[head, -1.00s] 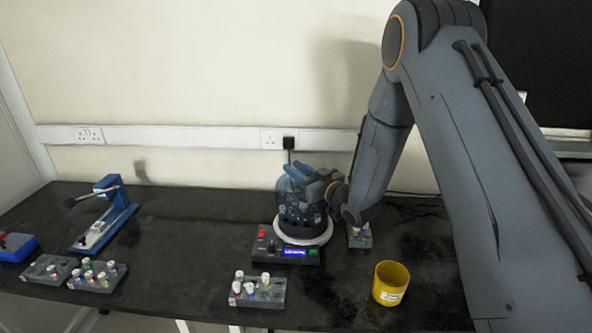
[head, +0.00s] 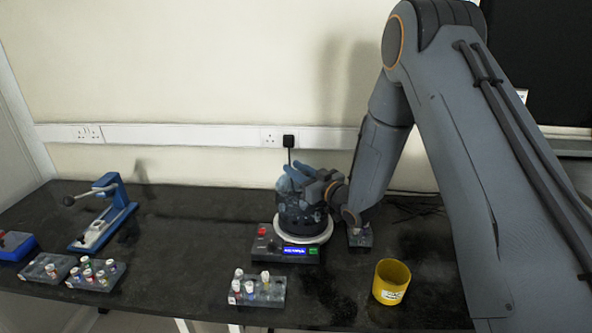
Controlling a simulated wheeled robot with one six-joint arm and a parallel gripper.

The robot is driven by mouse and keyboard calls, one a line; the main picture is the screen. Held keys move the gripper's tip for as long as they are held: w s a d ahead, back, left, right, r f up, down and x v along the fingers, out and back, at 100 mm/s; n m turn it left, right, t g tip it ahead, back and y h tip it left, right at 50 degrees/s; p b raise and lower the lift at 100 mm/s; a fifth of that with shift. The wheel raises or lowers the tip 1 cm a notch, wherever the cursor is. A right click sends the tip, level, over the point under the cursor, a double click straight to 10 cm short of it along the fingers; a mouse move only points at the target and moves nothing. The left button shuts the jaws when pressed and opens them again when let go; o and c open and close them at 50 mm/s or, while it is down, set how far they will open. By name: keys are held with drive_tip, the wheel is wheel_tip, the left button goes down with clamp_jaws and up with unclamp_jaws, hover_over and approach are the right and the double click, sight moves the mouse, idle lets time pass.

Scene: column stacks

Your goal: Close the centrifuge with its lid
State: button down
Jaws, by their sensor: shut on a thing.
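The centrifuge (head: 286,252) stands in the middle of the bench, with a white ring (head: 309,239), a red button and a lit blue display on its front. A dark, see-through domed lid (head: 297,214) is over its rotor, within the white ring as seen from here. My gripper (head: 297,182) reaches in from the right and is shut on the top of the lid. The fingers partly hide the lid's top. I cannot tell whether the lid's lower edge touches the centrifuge.
A yellow cup (head: 391,283) stands at the front right. Tube racks stand in front of the centrifuge (head: 257,290), at the left (head: 97,275) and beneath my arm (head: 360,237). A blue lever press (head: 104,217) is at the left. The bench between press and centrifuge is clear.

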drive_tip(key=shift+f, duration=0.15)
drive_tip(key=shift+f+b, duration=0.35)
drive_tip(key=shift+f, duration=0.05)
drive_tip(key=shift+f+b, duration=1.95)
drive_tip(key=shift+f, duration=0.95)
drive_tip(key=c, duration=0.9)
unclamp_jaws()
drive_tip(key=shift+c, duration=0.2)
drive_tip(key=shift+r, duration=0.1)
drive_tip(key=shift+r+p, duration=1.7)
drive_tip(key=shift+r, duration=1.25)
